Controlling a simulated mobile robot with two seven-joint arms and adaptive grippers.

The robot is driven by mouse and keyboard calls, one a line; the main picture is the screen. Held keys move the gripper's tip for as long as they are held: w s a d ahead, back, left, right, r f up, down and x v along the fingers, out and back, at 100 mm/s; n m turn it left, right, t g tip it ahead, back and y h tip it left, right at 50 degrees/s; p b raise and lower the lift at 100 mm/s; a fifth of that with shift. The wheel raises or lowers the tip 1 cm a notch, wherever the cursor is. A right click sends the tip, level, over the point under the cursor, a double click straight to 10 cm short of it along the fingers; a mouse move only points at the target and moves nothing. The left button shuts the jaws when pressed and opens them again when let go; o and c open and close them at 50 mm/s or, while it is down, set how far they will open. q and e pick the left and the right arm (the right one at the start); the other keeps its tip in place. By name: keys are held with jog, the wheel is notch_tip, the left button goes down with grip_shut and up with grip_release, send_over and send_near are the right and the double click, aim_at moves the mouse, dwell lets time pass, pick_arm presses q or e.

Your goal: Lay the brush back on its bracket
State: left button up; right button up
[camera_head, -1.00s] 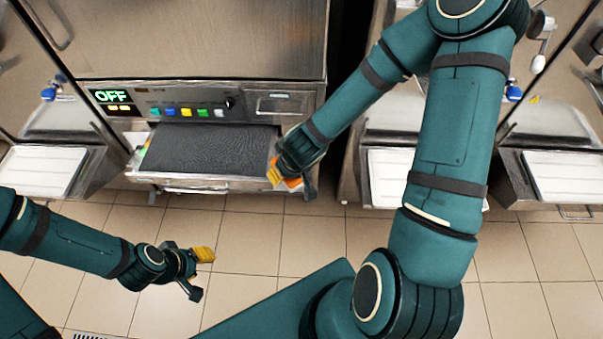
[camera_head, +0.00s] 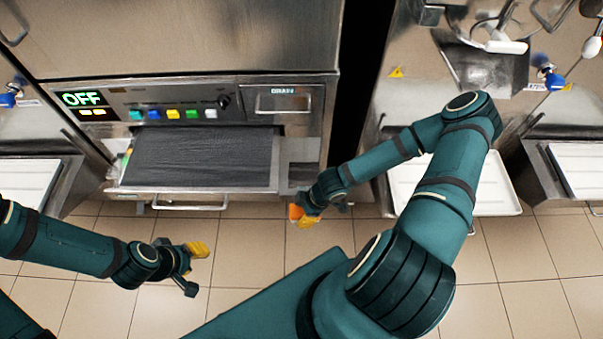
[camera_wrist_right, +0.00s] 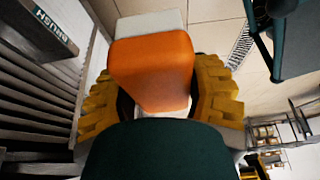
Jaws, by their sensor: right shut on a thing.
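The brush is an orange block (camera_wrist_right: 152,70) with a white part (camera_wrist_right: 150,24) behind it in the right wrist view. My right gripper (camera_wrist_right: 158,98) is shut on it, with a yellow finger on each side. In the head view the orange brush (camera_head: 295,212) and my right gripper (camera_head: 304,216) are just off the lower right corner of the middle machine. A dark bracket or plate lettered BRUSH (camera_wrist_right: 48,28) shows at the upper left of the wrist view, apart from the brush. My left gripper (camera_head: 198,249) hangs over the floor; its finger opening is unclear.
The middle machine has an OFF display (camera_head: 84,99), coloured buttons and a dark ribbed shelf (camera_head: 205,157) jutting forward. A white tray (camera_head: 490,198) lies right of my right forearm. Slatted metal (camera_wrist_right: 35,105) fills the left of the wrist view. Tiled floor lies open in front.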

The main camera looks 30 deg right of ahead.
jog(key=w+d, duration=0.4)
jog(key=w, duration=0.3)
jog(key=p, duration=0.2)
send_over(299, 178)
jog(key=s, duration=0.2)
jog(key=shift+w+d, duration=0.25)
jog(key=shift+d, duration=0.15)
jog(key=shift+w+d+f, duration=0.1)
jog(key=shift+f, duration=0.4)
jog(key=shift+w+d+f, duration=0.1)
jog(key=shift+f, duration=0.35)
notch_tip(299, 178, down, 4)
jog(key=shift+f+b, duration=0.25)
jog(key=shift+b, duration=0.7)
jog(key=shift+w+d+f, duration=0.1)
jog(key=shift+w+f, duration=0.1)
jog(key=shift+f, duration=0.1)
jog(key=shift+r, duration=0.1)
jog(key=shift+f, duration=0.35)
